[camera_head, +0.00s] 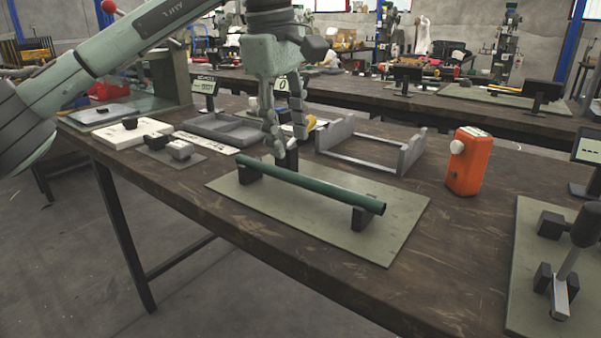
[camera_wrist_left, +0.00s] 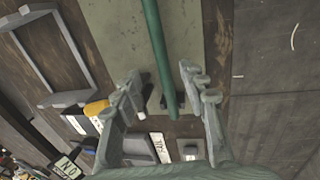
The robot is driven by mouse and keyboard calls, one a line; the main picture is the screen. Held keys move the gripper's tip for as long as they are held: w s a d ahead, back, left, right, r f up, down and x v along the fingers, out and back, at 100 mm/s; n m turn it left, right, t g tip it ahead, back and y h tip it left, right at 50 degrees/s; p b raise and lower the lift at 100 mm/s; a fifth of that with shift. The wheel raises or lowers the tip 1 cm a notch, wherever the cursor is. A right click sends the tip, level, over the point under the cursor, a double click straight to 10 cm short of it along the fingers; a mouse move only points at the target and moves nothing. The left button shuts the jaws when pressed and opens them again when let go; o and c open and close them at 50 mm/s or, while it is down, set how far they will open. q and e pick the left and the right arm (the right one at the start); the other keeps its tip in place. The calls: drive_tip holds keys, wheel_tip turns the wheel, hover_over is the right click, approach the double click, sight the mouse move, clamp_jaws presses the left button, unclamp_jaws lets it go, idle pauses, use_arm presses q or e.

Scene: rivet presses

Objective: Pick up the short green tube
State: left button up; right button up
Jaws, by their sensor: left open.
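A green tube (camera_head: 310,185) rests on two dark support blocks over a grey-green mat (camera_head: 385,235). My left gripper (camera_head: 286,150) is open and points down above the tube's left part, with its fingers apart. In the left wrist view, the green tube (camera_wrist_left: 158,50) runs from the top edge down into the space between the open fingers of my left gripper (camera_wrist_left: 163,72). No contact between the fingers and the tube is clear to see. My right gripper is out of view.
A grey U-shaped frame (camera_head: 362,168) stands behind the mat. An orange box (camera_head: 467,165) with a white knob stands to the right. A grey tray (camera_head: 222,128) and small blocks lie to the left. A toggle clamp (camera_head: 568,260) sits at the far right.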

sight(295, 173)
use_arm(q)
drive_tip(key=f, duration=0.4)
drive_tip(key=d+f, duration=0.1)
drive_tip(key=f, duration=0.2)
drive_tip(key=shift+w, duration=0.35)
drive_tip(key=shift+r, duration=0.15)
clamp_jaws()
